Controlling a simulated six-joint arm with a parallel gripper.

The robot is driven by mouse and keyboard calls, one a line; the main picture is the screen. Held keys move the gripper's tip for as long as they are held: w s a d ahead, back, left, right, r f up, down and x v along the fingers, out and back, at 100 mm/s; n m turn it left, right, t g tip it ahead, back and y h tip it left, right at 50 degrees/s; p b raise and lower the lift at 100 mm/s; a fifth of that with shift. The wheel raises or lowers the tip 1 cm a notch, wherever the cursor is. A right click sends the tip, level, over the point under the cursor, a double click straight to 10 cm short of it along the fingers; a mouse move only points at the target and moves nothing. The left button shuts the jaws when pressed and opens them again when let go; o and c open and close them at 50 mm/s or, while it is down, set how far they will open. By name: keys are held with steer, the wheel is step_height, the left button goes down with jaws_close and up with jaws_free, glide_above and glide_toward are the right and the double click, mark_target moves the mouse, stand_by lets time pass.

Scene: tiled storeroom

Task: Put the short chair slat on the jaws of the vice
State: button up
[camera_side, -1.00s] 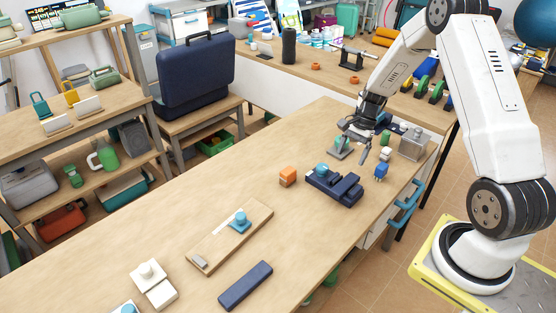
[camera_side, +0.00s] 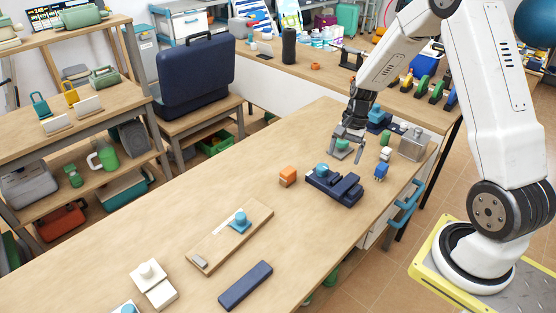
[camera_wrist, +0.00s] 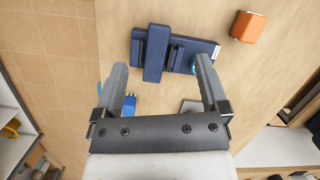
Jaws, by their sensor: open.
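The dark blue vice (camera_side: 319,182) stands on the bench in the side view, with a teal knob at its far end. It also shows at the top of the wrist view (camera_wrist: 207,50). A dark blue bar (camera_side: 347,189), seemingly the short slat, lies across the vice; in the wrist view the bar (camera_wrist: 158,45) sticks out past the vice on both long sides. I cannot tell exactly how it bears on the jaws. My gripper (camera_side: 348,148) is open with nothing between its fingers, beyond the vice and apart from it. Its spread fingers frame the wrist view (camera_wrist: 160,72).
An orange block (camera_side: 288,176) and a blue plug-like piece (camera_side: 381,171) flank the vice.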

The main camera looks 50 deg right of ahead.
steer(key=s+a+r+n+t+h, duration=0.1)
steer(key=s+a+r+n, duration=0.2)
steer(key=a+n, duration=0.4)
steer(key=s+a+r+n+t+h, duration=0.1)
steer(key=s+a+r+n, duration=0.3)
steer(key=a, duration=0.5)
steer(key=s+n+h, duration=0.1)
steer(key=s+n, duration=0.1)
steer(key=n, duration=0.1)
steer(key=shift+a+n+t, duration=0.25)
steer(key=shift+n+t, duration=0.05)
steer(key=shift+t, duration=0.1)
steer(key=shift+w+r, duration=0.1)
steer(key=shift+w, duration=0.05)
